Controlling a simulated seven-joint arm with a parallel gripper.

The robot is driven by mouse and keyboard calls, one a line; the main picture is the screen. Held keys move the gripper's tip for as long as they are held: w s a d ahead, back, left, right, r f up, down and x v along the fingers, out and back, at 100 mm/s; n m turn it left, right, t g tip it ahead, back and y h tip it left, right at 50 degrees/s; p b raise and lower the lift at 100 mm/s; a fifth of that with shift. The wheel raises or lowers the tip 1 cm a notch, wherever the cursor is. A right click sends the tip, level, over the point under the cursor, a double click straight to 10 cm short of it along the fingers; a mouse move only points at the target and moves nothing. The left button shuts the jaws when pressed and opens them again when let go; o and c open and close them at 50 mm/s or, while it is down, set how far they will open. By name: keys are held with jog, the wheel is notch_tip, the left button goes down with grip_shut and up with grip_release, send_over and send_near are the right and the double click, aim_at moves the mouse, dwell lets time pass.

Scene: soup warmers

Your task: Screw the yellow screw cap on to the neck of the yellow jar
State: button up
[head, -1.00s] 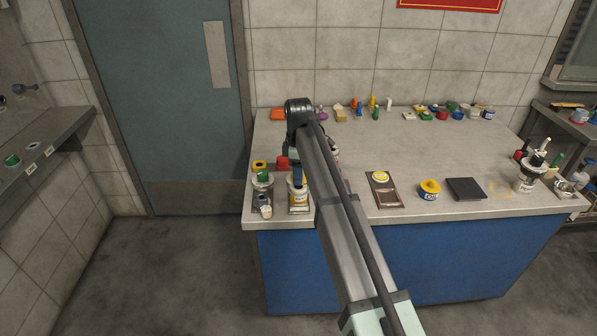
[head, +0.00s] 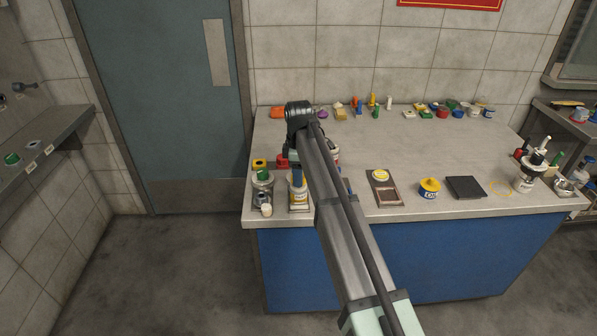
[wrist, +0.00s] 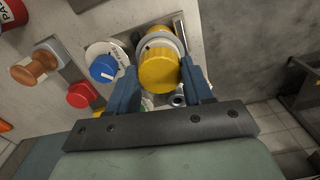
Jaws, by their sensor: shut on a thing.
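My gripper (wrist: 160,82) has its two blue fingers shut on the yellow screw cap (wrist: 160,70), a ribbed round cap seen from its top side in the wrist view. Behind the cap, a pale rim and the body of the yellow jar (wrist: 161,35) show in part. The cap is at the jar's top. Its seating on the neck is hidden, so I cannot tell how far it is on.
A grey metal holder with a green-topped item (head: 263,177) stands just left of the jar. A red item (head: 282,161) is behind it. A yellow-lidded pot (head: 430,187) and a dark square plate (head: 466,188) are to the right. Several small items line the back wall.

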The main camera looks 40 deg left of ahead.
jog(key=shift+f, duration=0.6)
jog(key=o, duration=1.2)
jog(key=shift+o, duration=0.2)
notch_tip(320, 180, up, 14)
jog(key=shift+f, duration=0.1)
dwell(0.5)
